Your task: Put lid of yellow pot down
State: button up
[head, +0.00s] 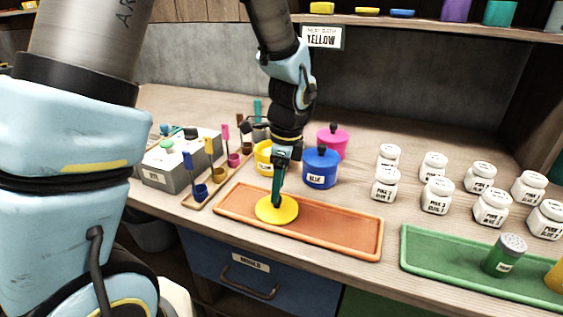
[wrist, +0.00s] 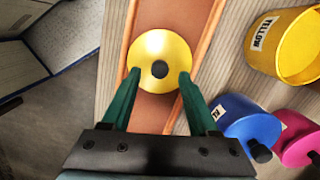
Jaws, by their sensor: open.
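The yellow lid (head: 277,210) lies at the left end of the orange tray (head: 340,234). In the wrist view the round yellow lid (wrist: 160,48) shows its dark knob in the middle, over the orange tray (wrist: 203,40). My gripper (head: 277,203) is right above the lid; in the wrist view its green fingers (wrist: 159,75) stand apart, one on each side of the lid's near part, with the knob between and beyond them. The yellow pot (head: 264,158) stands open behind the tray, partly hidden by my arm; the wrist view shows it empty (wrist: 290,45).
A blue lidded pot (head: 321,170) and a pink lidded pot (head: 333,142) stand behind the tray. Several white jars (head: 437,195) stand right, behind a green tray (head: 450,268) with a shaker. A ladle rack (head: 207,192) is left. The orange tray's right part is clear.

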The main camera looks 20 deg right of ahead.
aim_at(283, 208)
notch_tip(283, 208, up, 10)
jog(key=d, duration=0.1)
jog(key=shift+s, duration=0.3)
jog(key=w+a+f+n, duration=0.1)
jog(key=a+f+n, duration=0.1)
jog(key=a+n, duration=0.9)
jog(key=w+a+f+n+h, duration=0.1)
jog(key=a+f+n, duration=0.2)
jog(key=a+n, duration=0.9)
jog(key=a, duration=0.3)
jog(key=shift+a+t, duration=0.35)
jog(key=shift+t, duration=0.05)
